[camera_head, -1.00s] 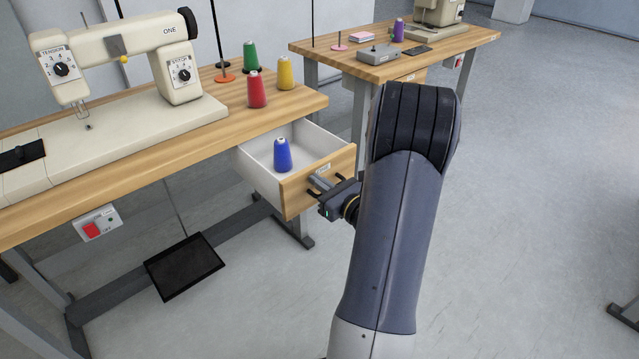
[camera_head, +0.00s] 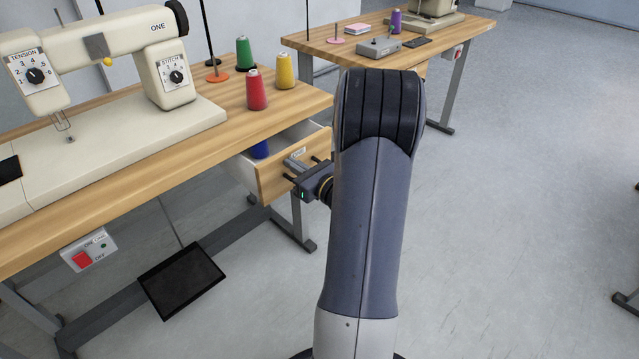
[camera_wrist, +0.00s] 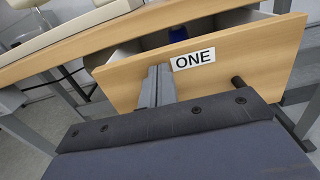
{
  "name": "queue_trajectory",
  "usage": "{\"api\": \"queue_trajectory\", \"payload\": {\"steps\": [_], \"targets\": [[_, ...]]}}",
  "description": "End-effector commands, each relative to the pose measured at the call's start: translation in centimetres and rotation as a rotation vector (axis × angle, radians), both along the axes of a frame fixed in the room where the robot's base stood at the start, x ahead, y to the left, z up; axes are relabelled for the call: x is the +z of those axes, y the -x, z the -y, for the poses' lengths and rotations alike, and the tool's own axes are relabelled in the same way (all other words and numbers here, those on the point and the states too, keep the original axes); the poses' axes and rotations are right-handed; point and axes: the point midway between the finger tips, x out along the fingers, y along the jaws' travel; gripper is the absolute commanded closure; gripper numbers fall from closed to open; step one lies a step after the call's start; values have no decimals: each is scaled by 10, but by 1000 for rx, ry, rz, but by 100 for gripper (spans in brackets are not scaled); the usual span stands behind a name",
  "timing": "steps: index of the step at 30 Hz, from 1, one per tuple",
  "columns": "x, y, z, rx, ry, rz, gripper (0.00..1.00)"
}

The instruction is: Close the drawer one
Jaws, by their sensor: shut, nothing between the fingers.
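The drawer one (camera_head: 291,176) has a wooden front and stands partly open under the right end of the sewing table. Its front fills much of the wrist view (camera_wrist: 225,72), with a white "ONE" label (camera_wrist: 193,60) on it. A blue thread spool (camera_head: 260,150) sits inside, mostly hidden under the tabletop; it also shows in the wrist view (camera_wrist: 178,34). My gripper (camera_head: 293,163) is shut and empty, its fingers at the drawer front beside the label. The fingers (camera_wrist: 157,86) appear to touch the front, though exact contact is hard to tell.
The sewing table (camera_head: 205,150) bears a sewing machine (camera_head: 165,75) and red (camera_head: 257,92), green (camera_head: 245,55) and yellow (camera_head: 285,72) spools. A second table (camera_head: 440,40) stands behind at the right. A foot pedal (camera_head: 182,282) is below.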

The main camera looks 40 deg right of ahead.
Motion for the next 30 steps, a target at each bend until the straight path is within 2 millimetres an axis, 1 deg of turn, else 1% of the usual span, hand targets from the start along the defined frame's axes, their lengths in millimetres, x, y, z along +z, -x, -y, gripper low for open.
{"api": "queue_trajectory", "payload": {"steps": [1,6,12,18,30], "targets": [[-1,-10,-2,4,1,1,100],[-1,-42,-5,5,2,2,100],[-1,-69,-6,2,-1,1,100],[0,-81,-6,0,0,0,100],[2,-85,-7,1,0,4,100]]}}
